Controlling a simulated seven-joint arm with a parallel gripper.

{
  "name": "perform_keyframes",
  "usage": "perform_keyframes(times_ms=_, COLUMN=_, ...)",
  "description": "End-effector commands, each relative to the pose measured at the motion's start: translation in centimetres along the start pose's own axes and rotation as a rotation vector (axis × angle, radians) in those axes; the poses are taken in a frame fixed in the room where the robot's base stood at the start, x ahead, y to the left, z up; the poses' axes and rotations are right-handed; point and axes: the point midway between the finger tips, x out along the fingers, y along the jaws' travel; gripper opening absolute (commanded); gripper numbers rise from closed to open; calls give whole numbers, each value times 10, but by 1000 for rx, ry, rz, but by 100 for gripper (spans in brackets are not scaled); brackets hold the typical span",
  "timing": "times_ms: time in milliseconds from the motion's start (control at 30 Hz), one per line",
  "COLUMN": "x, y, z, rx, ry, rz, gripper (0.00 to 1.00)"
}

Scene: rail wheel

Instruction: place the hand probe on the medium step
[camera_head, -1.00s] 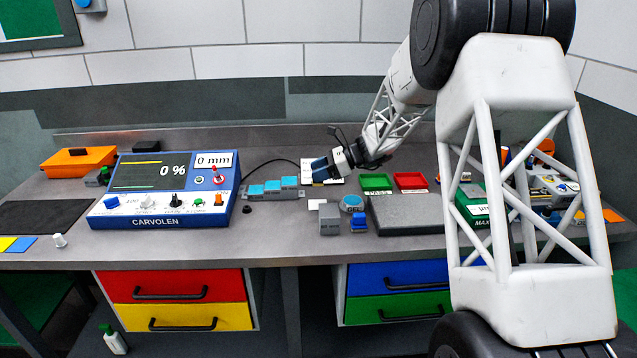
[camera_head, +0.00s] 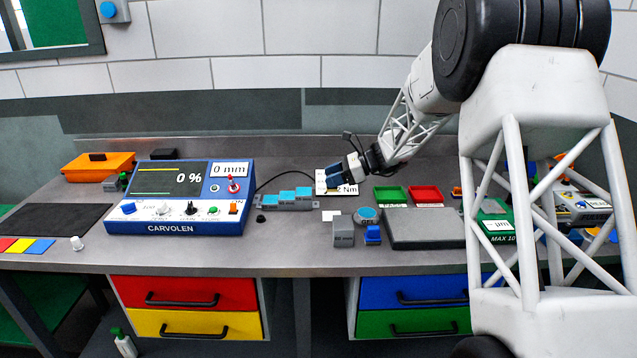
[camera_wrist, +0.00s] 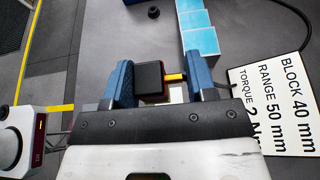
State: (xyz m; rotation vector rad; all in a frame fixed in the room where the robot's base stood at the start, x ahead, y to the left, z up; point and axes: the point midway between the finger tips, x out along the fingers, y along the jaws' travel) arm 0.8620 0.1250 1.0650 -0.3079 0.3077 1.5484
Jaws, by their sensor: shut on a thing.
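My gripper (camera_head: 334,176) is over the white sign, just right of the stepped block, in the head view. In the wrist view its blue fingers (camera_wrist: 159,66) are shut on a dark block with reddish sides and a yellow band, which looks like the hand probe (camera_wrist: 150,78). In the head view the fingers hide most of it. The stepped block has blue-topped steps; the medium step (camera_head: 287,196) is in the middle. In the wrist view the blue steps (camera_wrist: 200,41) lie ahead and right of the gripper, apart from the held thing.
A black cable (camera_head: 283,178) runs from the blue CARVOLEN unit (camera_head: 180,196) behind the steps. The white sign (camera_wrist: 273,105) lies right of the gripper. Grey and blue blocks (camera_head: 343,230), green (camera_head: 390,195) and red trays (camera_head: 426,194) and a grey plate (camera_head: 425,228) stand rightward.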

Motion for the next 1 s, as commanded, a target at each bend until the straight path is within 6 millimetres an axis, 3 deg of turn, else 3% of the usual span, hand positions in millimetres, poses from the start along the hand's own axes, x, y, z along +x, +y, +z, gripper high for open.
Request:
perform_keyframes(times_ms=167, x=15, y=11, z=6, rx=-1, ry=0, rz=1, gripper=27)
perform_keyframes(times_ms=600, x=81, y=69, z=25, rx=-1, ry=-1, rz=1, gripper=27)
perform_keyframes(times_ms=800, x=94, y=82, z=29, rx=-1, ry=0, rz=-1, gripper=27)
perform_keyframes(times_ms=1000, x=96, y=84, z=29, rx=0, ry=0, rz=-1, gripper=27)
